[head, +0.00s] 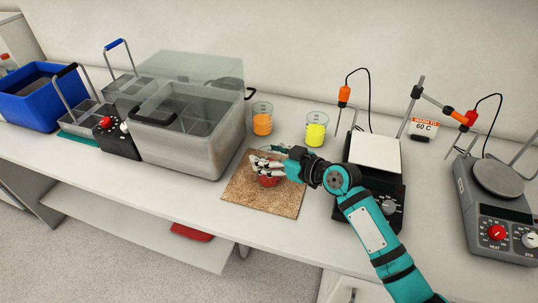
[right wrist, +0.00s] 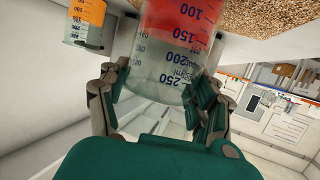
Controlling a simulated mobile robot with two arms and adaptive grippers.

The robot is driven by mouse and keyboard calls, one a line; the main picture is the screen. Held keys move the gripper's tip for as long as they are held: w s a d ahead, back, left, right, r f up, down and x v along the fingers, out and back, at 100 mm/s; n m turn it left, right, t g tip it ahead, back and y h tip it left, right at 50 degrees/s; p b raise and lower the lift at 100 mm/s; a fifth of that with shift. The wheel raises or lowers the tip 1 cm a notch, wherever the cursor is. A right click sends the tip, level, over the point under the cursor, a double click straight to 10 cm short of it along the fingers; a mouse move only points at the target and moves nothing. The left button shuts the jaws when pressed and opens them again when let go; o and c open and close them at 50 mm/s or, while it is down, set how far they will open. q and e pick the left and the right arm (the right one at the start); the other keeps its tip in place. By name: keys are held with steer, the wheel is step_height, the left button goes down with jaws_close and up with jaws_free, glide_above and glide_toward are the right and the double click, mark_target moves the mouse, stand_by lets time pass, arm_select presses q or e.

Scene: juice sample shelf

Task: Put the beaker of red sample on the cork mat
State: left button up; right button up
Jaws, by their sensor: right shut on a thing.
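The beaker of red sample (head: 268,181) is at the cork mat (head: 243,198) in the head view, mostly covered by my right gripper (head: 265,164). My right gripper is shut on the beaker from the side. The right wrist view shows the clear beaker with red liquid and volume marks (right wrist: 172,48) between the two fingers (right wrist: 155,88). The cork mat (right wrist: 258,14) shows at the top of that view, close to the beaker's base. I cannot tell whether the base touches the mat. My left gripper is not in view.
An orange beaker (head: 262,124) and a yellow beaker (head: 316,133) stand behind the mat. A water bath (head: 185,145) is to the left. Hotplates (head: 375,153) (head: 497,180) with probes stand to the right. The mat's front part is bare.

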steer(key=o, duration=1.4)
steer(key=shift+r, duration=0.2)
steer(key=b+v, duration=0.2)
steer(key=v, duration=1)
steer(key=shift+f, duration=0.1)
